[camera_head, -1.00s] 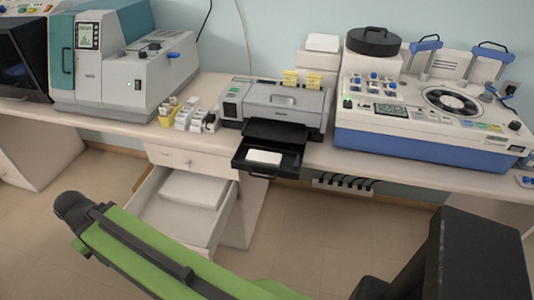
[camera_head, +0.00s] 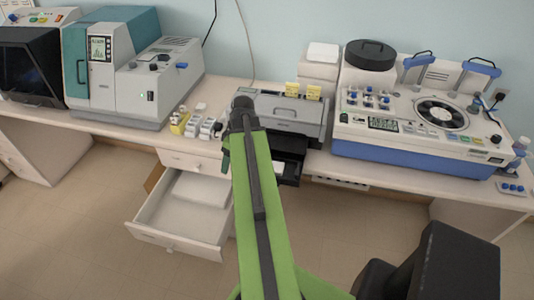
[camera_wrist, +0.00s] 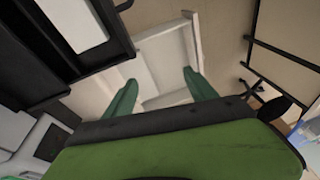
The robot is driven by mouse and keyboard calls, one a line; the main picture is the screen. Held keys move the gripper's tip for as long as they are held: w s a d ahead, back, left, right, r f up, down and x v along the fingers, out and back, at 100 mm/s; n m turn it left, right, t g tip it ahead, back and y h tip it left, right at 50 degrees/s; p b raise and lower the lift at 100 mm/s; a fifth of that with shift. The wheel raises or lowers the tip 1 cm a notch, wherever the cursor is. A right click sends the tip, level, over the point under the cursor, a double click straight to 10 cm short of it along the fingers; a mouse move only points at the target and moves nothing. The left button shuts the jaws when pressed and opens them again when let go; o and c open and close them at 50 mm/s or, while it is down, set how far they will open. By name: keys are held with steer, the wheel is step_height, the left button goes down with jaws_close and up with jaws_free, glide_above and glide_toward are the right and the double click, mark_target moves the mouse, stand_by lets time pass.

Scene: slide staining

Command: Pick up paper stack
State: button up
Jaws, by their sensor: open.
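A white paper stack (camera_head: 200,188) lies flat in the open drawer (camera_head: 150,218) below the counter, left of my arm. In the wrist view the pale open drawer (camera_wrist: 184,38) shows beyond my fingers; I cannot clearly tell the stack from the drawer there. My gripper (camera_wrist: 160,90) is open and empty, its two green fingers spread apart. In the head view my arm rises across the front of the grey printer (camera_head: 290,112), and hides part of it. The fingertips are mostly hidden there.
The printer's black output tray (camera_head: 291,168) juts out right of my arm; in the wrist view it fills the upper left, with a white sheet (camera_wrist: 75,22). A teal-and-grey machine (camera_head: 120,75) stands left, a blue-and-white stainer (camera_head: 420,125) right. Floor before the drawer is clear.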

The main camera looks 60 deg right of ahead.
steer(key=s+d+r+n+t+p, duration=0.1)
steer(key=s+d+r+p, duration=0.25)
steer(key=s+d, duration=0.4)
steer(key=s+d+r+t+p, duration=0.1)
steer(key=s+d+r+p, duration=0.1)
steer(key=s+d+r, duration=0.55)
steer(key=b, duration=1.1)
glide_above(276, 167)
steer(key=shift+h, duration=0.3)
steer(key=f, duration=1.3)
steer(key=shift+s+f, duration=0.2)
steer(key=shift+s, duration=0.05)
steer(key=shift+w+f+b, duration=0.25)
steer(key=shift+f+b, duration=0.05)
steer(key=shift+b, duration=0.15)
steer(key=shift+a, duration=0.1)
steer(key=b+x, duration=0.4)
steer(key=x, duration=0.1)
steer(key=shift+w+b, duration=0.3)
steer(key=shift+w, duration=0.1)
steer(key=shift+r, duration=0.15)
steer(key=c, duration=1.2)
steer(key=shift+c, duration=0.2)
